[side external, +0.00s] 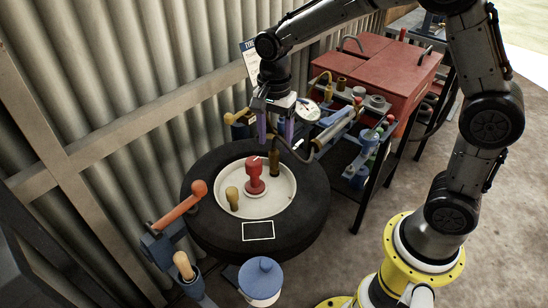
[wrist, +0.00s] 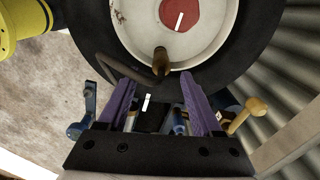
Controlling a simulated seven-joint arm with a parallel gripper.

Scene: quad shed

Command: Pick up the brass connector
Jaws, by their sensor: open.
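A dark brass upright piece (side external: 275,163), which looks like the brass connector, stands at the far edge of the pale wheel hub (side external: 284,192). In the wrist view the brass piece (wrist: 160,60) shows at the hub's edge, just beyond and between the fingertips. My gripper (side external: 276,140) has two purple fingers, spread apart with nothing between them. In the side view it points down close above the brass piece; exact clearance is unclear. The gripper (wrist: 158,86) is also open in the wrist view. A lighter brass-coloured knob (side external: 232,198) stands at the hub's left.
A red knobbed piece (side external: 255,176) stands mid-hub, inside the black tyre (side external: 310,215). A dark hose (wrist: 112,66) runs near the brass piece. A tool rack (side external: 335,130) and red toolbox (side external: 385,70) stand behind right. An orange-handled tool (side external: 180,205) and blue-lidded pot (side external: 261,280) are in front.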

